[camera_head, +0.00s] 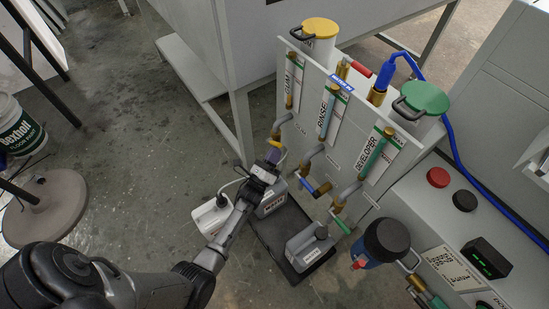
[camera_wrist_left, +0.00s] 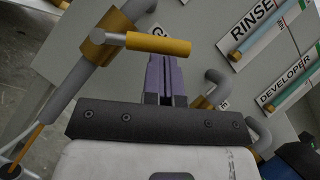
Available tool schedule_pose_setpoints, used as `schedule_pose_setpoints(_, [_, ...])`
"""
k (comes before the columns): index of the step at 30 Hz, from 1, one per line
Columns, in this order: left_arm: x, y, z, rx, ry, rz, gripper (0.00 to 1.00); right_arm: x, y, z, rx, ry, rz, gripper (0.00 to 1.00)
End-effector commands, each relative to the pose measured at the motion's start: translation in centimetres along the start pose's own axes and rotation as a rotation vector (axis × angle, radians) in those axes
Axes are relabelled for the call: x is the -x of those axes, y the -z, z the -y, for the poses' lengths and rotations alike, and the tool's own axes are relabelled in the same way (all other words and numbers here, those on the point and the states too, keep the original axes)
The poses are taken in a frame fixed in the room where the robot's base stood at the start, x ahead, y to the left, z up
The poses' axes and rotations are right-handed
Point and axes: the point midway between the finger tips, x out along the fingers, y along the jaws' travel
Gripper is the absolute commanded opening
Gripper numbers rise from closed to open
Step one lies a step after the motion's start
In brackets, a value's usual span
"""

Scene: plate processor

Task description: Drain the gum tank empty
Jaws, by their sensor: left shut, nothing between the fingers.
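The gum tank (camera_head: 318,42) has a yellow lid and stands at the back of the white panel. Its sight tube (camera_head: 290,82) is yellow. The gum drain valve has a yellow handle (camera_wrist_left: 158,43), which lies crosswise to its grey pipe (camera_wrist_left: 72,88). The gripper also shows below the gum valve (camera_head: 272,158). My right gripper is not in view.
A white jug (camera_head: 212,217) stands beside my left arm. Rinse (camera_head: 321,189) and developer (camera_head: 342,227) valve handles are right of the gum valve.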

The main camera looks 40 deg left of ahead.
Motion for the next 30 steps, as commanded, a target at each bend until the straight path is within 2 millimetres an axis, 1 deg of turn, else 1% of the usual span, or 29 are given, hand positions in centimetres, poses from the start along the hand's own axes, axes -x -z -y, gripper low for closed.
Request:
schedule_pose_setpoints(10, [-0.1,-0.1,0.0,0.004,-0.003,0.000,0.00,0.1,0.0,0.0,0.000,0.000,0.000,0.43])
schedule_pose_setpoints(15, [-0.4,-0.5,0.0,0.038,-0.026,0.000,0.00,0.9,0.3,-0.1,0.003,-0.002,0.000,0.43])
schedule_pose_setpoints(26, [-0.7,-1.0,-0.2,0.090,-0.060,0.000,0.00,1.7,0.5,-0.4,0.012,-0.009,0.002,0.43])
schedule_pose_setpoints(30, [-1.0,-1.4,-0.2,0.121,-0.082,0.001,0.00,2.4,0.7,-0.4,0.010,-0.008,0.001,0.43])
